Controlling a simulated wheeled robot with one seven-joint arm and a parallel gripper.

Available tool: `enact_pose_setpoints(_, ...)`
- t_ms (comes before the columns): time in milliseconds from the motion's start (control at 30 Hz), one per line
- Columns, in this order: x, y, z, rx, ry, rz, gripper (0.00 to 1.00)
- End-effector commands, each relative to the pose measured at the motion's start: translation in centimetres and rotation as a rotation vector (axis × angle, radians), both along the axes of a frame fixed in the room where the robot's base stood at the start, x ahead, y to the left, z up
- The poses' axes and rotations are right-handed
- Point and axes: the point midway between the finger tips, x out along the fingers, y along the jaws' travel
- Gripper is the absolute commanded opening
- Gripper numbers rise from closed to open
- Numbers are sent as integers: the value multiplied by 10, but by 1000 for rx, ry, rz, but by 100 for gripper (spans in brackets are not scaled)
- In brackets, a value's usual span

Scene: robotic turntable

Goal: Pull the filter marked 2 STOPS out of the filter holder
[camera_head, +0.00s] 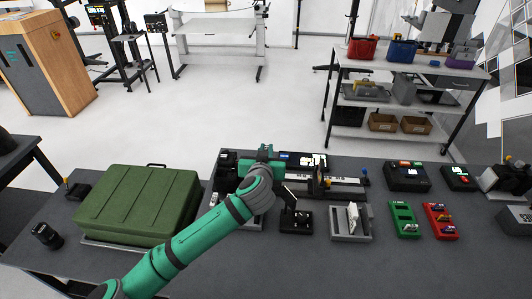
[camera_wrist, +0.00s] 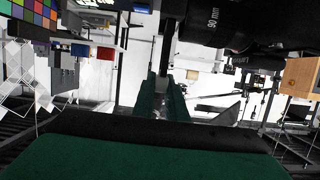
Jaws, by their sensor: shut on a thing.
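My arm reaches from the lower left to the camera rig on the table in the head view. My gripper (camera_head: 265,152) is at the rig's left part, partly hidden by my wrist. In the wrist view my green gripper fingers (camera_wrist: 160,98) are shut on a thin dark plate (camera_wrist: 169,42), seen edge-on. It looks like a filter, but no 2 STOPS marking can be read. A black lens marked 90 mm (camera_wrist: 213,14) is close beside the plate. I cannot make out the filter holder or tell how far the plate sits in it.
A black stand with a tilted plate (camera_head: 296,220) and a grey rack with white plates (camera_head: 337,228) stand right of my wrist. Green (camera_head: 402,224) and red (camera_head: 440,226) trays lie farther right. A large green case (camera_head: 140,203) is on the left. The table front is clear.

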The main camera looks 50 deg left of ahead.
Motion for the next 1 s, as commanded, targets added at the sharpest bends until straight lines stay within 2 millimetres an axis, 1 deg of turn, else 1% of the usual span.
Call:
enact_pose_setpoints(700,0,1,25,1,-1,1,0)
enact_pose_setpoints(1000,0,0,29,0,0,1,0)
